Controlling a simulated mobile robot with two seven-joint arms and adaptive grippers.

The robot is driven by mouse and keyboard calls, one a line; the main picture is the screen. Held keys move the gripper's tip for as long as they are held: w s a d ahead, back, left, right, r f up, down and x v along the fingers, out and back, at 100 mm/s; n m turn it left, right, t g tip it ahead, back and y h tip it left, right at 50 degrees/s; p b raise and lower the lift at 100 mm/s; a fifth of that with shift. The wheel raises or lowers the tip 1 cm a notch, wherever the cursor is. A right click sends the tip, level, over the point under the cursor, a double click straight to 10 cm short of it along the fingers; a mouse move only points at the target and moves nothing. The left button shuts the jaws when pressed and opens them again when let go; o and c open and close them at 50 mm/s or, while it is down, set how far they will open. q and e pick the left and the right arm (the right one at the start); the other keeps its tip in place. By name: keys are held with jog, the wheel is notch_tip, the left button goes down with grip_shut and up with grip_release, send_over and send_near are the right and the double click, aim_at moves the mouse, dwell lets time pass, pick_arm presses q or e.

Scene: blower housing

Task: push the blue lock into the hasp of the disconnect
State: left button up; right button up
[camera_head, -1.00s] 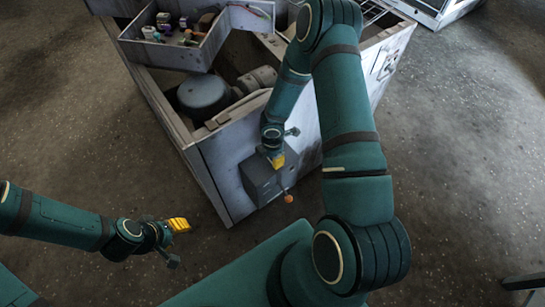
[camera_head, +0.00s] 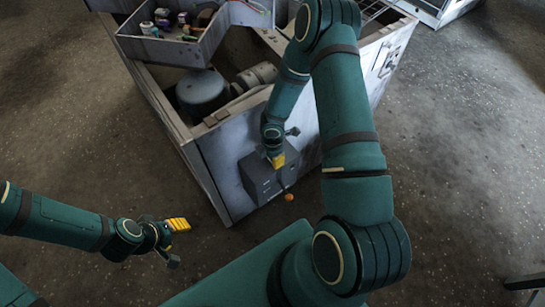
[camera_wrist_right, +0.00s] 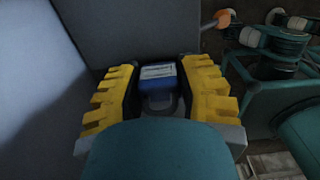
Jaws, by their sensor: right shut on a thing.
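The disconnect is a grey box (camera_head: 262,182) on the front wall of the blower housing. Its lever ends in an orange knob (camera_head: 289,197), which also shows in the right wrist view (camera_wrist_right: 221,18). My right gripper (camera_head: 276,160) is at the upper right of the box. In the right wrist view the yellow fingers of this gripper (camera_wrist_right: 160,72) are shut on the blue lock (camera_wrist_right: 157,72), with its pale label facing up. The hasp is not discernible. My left gripper (camera_head: 177,225) is empty, away from the housing at the lower left; its finger gap is unclear.
The open blower housing (camera_head: 217,165) holds a dark round motor part (camera_head: 203,91). A tray (camera_head: 158,50) with several small items sits on its top left corner. My right arm covers part of the housing's right side. The floor (camera_head: 75,130) to the left is clear.

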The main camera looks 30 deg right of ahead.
jog(key=shift+f, duration=0.2)
jog(key=o, duration=0.9)
jog(key=shift+o, duration=0.2)
jog(key=shift+r, duration=0.1)
notch_tip(320, 180, up, 12)
jog(key=shift+f, duration=0.1)
jog(key=s+a+f+m+y, duration=0.1)
jog(key=s+a+m, duration=0.2)
jog(key=a+m, duration=0.2)
jog(key=s+a+f+m+t+y, duration=0.1)
jog(key=s+a+m, duration=0.2)
jog(key=a+m, duration=0.3)
jog(key=s+a+f+m+y, duration=0.1)
jog(key=s+a+f+m, duration=0.1)
jog(key=a+m, duration=0.4)
jog(key=s+m, duration=0.1)
jog(key=m, duration=0.2)
jog(key=shift+s+a+m+t+y, duration=0.25)
jog(key=shift+m+t+y, duration=0.05)
jog(key=shift+t+y, duration=0.1)
